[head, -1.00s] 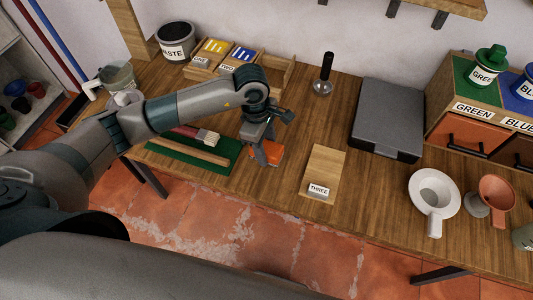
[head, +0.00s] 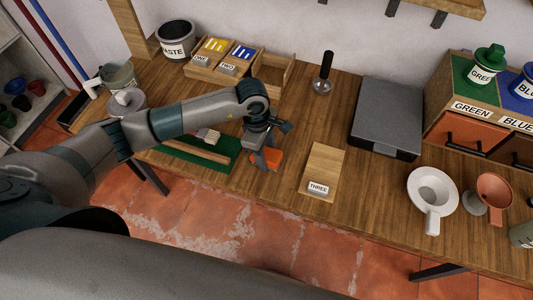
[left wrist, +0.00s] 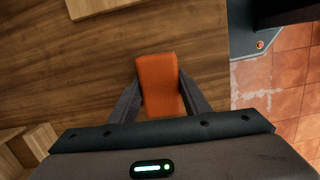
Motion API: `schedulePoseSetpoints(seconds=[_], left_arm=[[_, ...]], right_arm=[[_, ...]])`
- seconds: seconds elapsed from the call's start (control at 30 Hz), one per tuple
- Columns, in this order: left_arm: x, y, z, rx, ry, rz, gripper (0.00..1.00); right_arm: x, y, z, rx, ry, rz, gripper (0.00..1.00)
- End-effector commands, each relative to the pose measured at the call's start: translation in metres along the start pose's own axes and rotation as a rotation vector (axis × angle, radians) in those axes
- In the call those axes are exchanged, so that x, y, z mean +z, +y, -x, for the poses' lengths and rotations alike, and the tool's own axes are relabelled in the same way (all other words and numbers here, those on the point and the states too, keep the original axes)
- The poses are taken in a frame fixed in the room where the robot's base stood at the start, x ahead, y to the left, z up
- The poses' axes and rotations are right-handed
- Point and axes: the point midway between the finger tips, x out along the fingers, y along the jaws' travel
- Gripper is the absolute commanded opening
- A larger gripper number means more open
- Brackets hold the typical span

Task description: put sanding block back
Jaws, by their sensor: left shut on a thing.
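The orange sanding block (head: 266,161) is between the fingers of my left gripper (head: 265,158), which is shut on it. It is over the wooden bench, right of the green mat (head: 222,166); I cannot tell whether it touches the wood. In the left wrist view the block (left wrist: 160,84) lies lengthwise between the two fingers (left wrist: 161,90). On the mat are a wooden stick (head: 203,152) and a brush (head: 208,134), partly hidden by my arm. My right gripper is not in view.
A wooden board labelled THREE (head: 323,170) lies right of the gripper. A grey case (head: 387,115), a black-handled tool (head: 325,75) and bins labelled ONE and TWO (head: 222,58) stand behind. Bare bench shows between the block and the board.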

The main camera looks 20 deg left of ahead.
Motion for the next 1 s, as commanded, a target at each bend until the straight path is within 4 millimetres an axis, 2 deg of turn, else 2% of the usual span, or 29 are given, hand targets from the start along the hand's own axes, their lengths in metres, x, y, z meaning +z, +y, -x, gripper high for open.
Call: schedulePoseSetpoints(seconds=[0.03,0.07,0.13,0.53,0.8,0.87,1.0], left_arm=[[0.000,0.000,-0.002,0.001,0.000,0.000,0.20],[0.000,0.000,-0.002,0.000,0.000,0.000,0.45],[0.000,0.000,-0.001,0.000,0.000,0.000,0.61],[0.000,0.000,0.000,0.000,0.000,0.000,0.61],[0.001,0.000,0.006,-0.001,0.000,0.001,0.61],[-0.001,0.002,0.007,0.004,0.000,-0.001,0.61],[0.000,0.002,0.026,0.006,0.000,-0.003,0.61]], right_arm=[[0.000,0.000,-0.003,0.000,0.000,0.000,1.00],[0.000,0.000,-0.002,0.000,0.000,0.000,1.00],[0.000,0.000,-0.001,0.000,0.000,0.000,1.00],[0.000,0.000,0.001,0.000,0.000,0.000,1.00],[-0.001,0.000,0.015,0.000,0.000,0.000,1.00],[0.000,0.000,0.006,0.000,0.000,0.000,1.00],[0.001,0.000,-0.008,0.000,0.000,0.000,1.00]])
